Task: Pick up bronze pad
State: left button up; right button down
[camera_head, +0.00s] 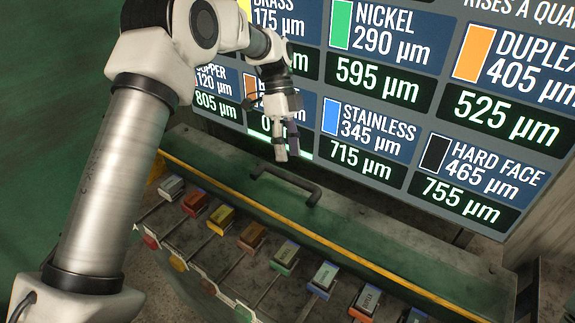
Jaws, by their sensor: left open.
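The brown pad (252,237), which looks like the bronze one, sits in a row of coloured pads along the front of the green bench, between the yellow pad (220,219) and the green-edged pad (285,256). Its label is too small to read. My left gripper (287,148) is open and points down, with nothing seen between its fingers. It shows above and a little right of the brown pad, in front of the display, well apart from the pad. My right gripper is not in view.
A display board (385,127) with metal names and thicknesses stands behind; my left arm partly covers it. A dark handle (286,183) sticks up from the bench (390,262). A red pad (195,204) and a blue-edged pad (323,279) are in the same row.

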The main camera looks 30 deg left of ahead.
aim_at(252, 236)
jog(key=k, duration=1)
